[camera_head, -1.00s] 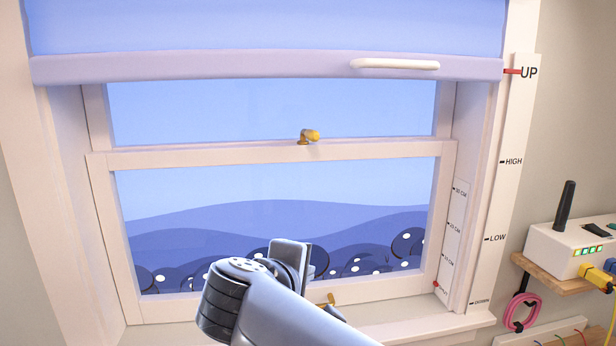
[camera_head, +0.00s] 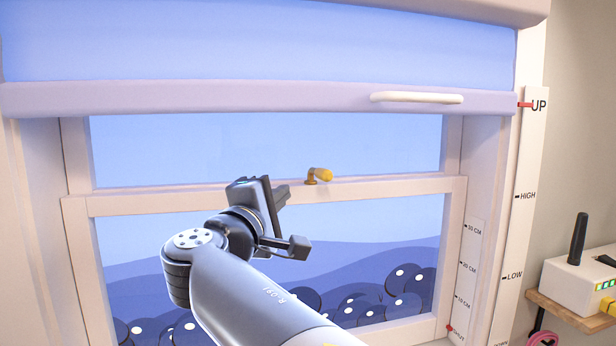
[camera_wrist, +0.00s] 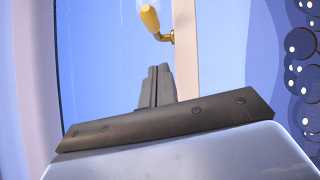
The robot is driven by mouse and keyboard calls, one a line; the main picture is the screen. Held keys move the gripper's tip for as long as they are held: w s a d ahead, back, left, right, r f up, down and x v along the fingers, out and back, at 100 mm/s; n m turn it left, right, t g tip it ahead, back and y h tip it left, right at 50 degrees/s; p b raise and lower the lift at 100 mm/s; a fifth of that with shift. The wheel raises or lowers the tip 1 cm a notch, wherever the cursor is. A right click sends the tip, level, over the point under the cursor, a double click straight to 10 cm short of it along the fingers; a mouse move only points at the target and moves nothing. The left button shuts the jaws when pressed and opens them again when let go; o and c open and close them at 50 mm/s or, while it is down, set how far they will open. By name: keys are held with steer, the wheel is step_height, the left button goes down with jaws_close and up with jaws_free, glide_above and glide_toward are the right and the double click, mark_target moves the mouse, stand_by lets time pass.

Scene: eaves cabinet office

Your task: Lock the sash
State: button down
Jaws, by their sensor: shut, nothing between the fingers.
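The sash lock (camera_head: 322,174) is a small brass latch with a yellow lever, on the meeting rail (camera_head: 385,189) of the window sash. Its lever points to the right and slightly up in the head view. In the wrist view the lever (camera_wrist: 150,18) lies just beyond my fingertips, with its brass post to its right. My gripper (camera_head: 281,193) is left of the lock and a little lower in the head view. Its fingers (camera_wrist: 158,72) are shut and empty, apart from the lock in the wrist view.
A raised blind with a white handle (camera_head: 416,98) hangs above the lock. A red pointer (camera_head: 525,105) is at UP on the scale at right, and another is at SHUT low on the sash scale. A router (camera_head: 577,277) stands on a shelf at lower right.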

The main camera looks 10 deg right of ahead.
mark_target(316, 176)
steer(key=w+d+r+p, duration=0.1)
steer(key=w+d+p, duration=0.1)
steer(key=d, duration=0.4)
steer(key=shift+w+r, duration=0.15)
steer(key=shift+w, duration=0.6)
steer(key=shift+s+t+y, duration=0.1)
steer(key=shift+t+y, duration=0.2)
steer(key=shift+y, duration=0.1)
